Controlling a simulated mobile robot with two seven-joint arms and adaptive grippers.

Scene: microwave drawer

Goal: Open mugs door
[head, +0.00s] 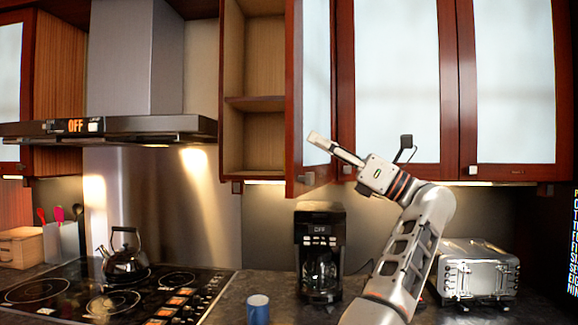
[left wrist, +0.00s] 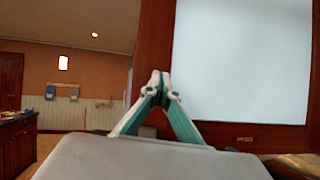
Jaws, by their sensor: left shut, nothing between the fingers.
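An upper cabinet door (head: 294,90) with a dark red frame and frosted glass stands swung outward. Its cabinet (head: 250,104) is open at the left, with bare shelf space showing and no mugs visible. My left gripper (head: 316,140) is shut and empty, its fingertips in front of the open door's lower part. I cannot tell whether they touch it. In the left wrist view the closed fingertips (left wrist: 160,78) show beside a red frame and frosted panel (left wrist: 243,60). No readable label shows which door is the mugs door. My right gripper is out of view.
Two shut frosted doors (head: 395,80) (head: 515,80) are to the right. A coffee maker (head: 308,230), toaster (head: 478,270), blue mug (head: 258,309) and kettle (head: 125,258) stand below. The range hood (head: 140,125) is at left.

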